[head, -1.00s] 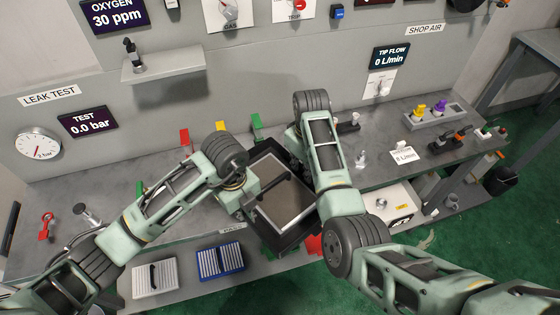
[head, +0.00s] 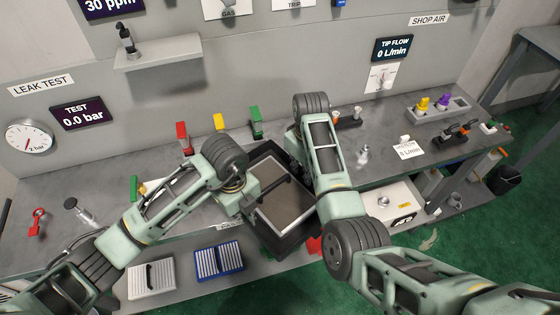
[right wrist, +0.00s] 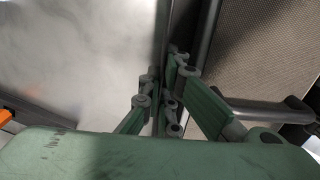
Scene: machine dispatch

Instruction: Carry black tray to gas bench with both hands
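The black tray (head: 282,246) is between my two arms in the head view, with a grey inner panel and a dark bar across it. It overlaps the front edge of the gas bench (head: 375,165); I cannot tell whether it touches the bench. My left gripper (head: 248,203) is at the tray's left side and appears shut on its rim; its fingertips are mostly hidden.
A fitting (head: 362,154), a white card (head: 408,149) and a grey holder (head: 440,110) with coloured parts are on the bench's right side. White and blue ribbed trays (head: 218,262) lie low at front left.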

